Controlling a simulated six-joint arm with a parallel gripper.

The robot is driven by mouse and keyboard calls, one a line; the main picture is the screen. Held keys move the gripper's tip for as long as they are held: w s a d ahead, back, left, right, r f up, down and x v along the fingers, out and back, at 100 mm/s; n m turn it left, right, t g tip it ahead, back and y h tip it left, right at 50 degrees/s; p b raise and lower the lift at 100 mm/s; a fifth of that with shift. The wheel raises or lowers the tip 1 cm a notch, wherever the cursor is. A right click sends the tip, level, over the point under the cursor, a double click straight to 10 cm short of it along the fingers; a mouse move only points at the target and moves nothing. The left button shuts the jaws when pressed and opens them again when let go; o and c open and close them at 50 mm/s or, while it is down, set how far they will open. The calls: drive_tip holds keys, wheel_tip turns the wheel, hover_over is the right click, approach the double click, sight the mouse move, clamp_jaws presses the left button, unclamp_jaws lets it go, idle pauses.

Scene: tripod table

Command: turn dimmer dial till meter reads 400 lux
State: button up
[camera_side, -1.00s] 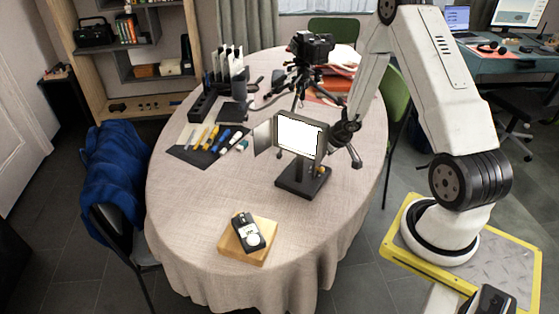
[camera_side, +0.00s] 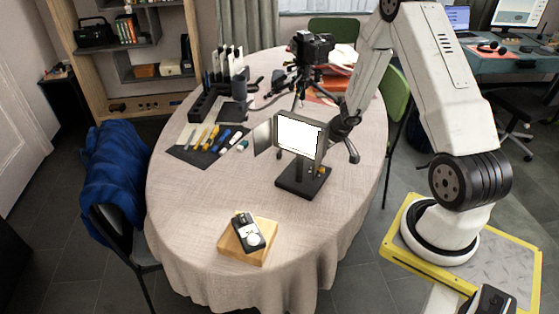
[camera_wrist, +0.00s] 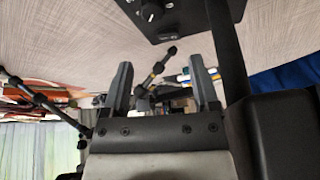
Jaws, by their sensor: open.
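The lit white lamp panel (camera_side: 298,134) stands on a dark base (camera_side: 303,181) on the table. In the wrist view, the black dimmer dial (camera_wrist: 150,12) sits on the dark base plate (camera_wrist: 188,13) at the top edge, beyond my fingertips. The light meter (camera_side: 247,233) lies tilted on a wooden block (camera_side: 232,245) near the table's front; its reading is too small to make out. My gripper (camera_wrist: 158,64) is open, with nothing between its fingers and apart from the dial. In the side view it is behind and right of the panel, partly hidden.
A camera on a tripod (camera_side: 311,48) stands behind the lamp. A dark mat with several tools (camera_side: 205,144) and an organiser (camera_side: 204,103) are at the left. A chair with a blue jacket (camera_side: 110,180) is beside the table. Cloth around the meter is clear.

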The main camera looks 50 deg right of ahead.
drive_tip(key=w+g+y, duration=0.1)
drive_tip(key=w+g, duration=0.1)
drive_tip(key=w+a+g+y, duration=0.1)
drive_tip(key=w+g, duration=0.1)
drive_tip(key=w+n+g+y, duration=0.1)
drive_tip(key=w, duration=0.2)
drive_tip(key=shift+a+f+g, duration=0.1)
drive_tip(key=shift+a+g, duration=0.15)
drive_tip(key=shift+g, duration=0.15)
drive_tip(key=shift+s+d+f+m+g+h, duration=0.1)
drive_tip(key=shift+s+d+m+g+h, duration=0.3)
drive_tip(key=shift+d+g, duration=0.45)
drive_tip(key=shift+s+d+m+g+h, duration=0.2)
drive_tip(key=shift+s+d+g+h, duration=0.3)
drive_tip(key=shift+g, duration=0.55)
drive_tip(key=shift+x, duration=3.9)
